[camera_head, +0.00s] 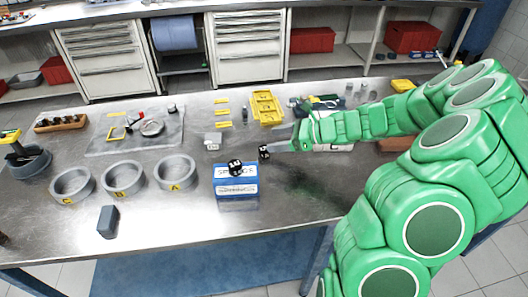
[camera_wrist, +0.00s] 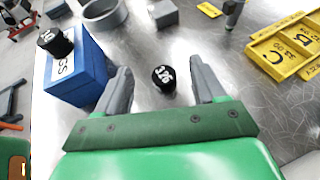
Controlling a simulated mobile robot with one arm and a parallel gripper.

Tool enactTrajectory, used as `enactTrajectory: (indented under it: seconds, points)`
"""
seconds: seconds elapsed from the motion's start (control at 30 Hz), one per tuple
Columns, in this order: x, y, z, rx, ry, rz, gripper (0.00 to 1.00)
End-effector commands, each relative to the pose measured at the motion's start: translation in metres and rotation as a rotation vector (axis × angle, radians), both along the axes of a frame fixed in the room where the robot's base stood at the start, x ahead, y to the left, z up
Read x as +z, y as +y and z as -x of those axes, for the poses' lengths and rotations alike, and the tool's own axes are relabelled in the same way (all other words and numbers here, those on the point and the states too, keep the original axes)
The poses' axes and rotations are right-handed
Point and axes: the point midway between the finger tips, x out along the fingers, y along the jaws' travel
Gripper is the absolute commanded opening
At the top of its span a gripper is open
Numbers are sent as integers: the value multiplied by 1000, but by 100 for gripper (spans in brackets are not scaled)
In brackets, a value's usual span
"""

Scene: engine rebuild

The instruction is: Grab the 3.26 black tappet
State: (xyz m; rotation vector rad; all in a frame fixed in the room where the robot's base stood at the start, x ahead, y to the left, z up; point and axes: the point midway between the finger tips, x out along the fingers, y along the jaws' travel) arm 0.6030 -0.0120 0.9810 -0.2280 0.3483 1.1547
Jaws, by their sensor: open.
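The black tappet (camera_wrist: 164,78) stands on the metal bench with white digits on its top, which seem to read 3.26. In the wrist view it sits between the two open fingers of my gripper (camera_wrist: 158,85), apart from both. In the head view the tappet (camera_head: 264,152) is a small dark piece at the tip of my gripper (camera_head: 280,146). A second black tappet (camera_wrist: 55,42) with white marks rests on a blue box (camera_wrist: 82,72) at the left; it also shows in the head view (camera_head: 236,168), on top of the blue and white box (camera_head: 236,188).
Grey rings (camera_head: 175,172) stand in a row to the left. A small grey block (camera_head: 212,141) lies behind the blue box. A yellow tray (camera_head: 266,107) with lettered compartments is beyond my gripper. A dark grey block (camera_head: 108,221) is near the front edge. The bench front is mostly clear.

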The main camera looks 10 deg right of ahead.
Motion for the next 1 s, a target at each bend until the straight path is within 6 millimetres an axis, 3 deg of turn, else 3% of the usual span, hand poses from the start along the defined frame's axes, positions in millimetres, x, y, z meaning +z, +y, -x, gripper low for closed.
enactTrajectory:
  seconds: [0.17, 0.43, 0.63, 0.93, 1.0]
  points:
    - [-7, 0, 0, 1, -1, -1, 70]
    - [-37, 1, 0, 1, 0, -2, 70]
    - [-45, 22, -9, 3, -1, 0, 70]
    - [-46, 26, -11, 1, -2, 1, 70]
    - [-46, 26, -11, 1, -2, 1, 62]
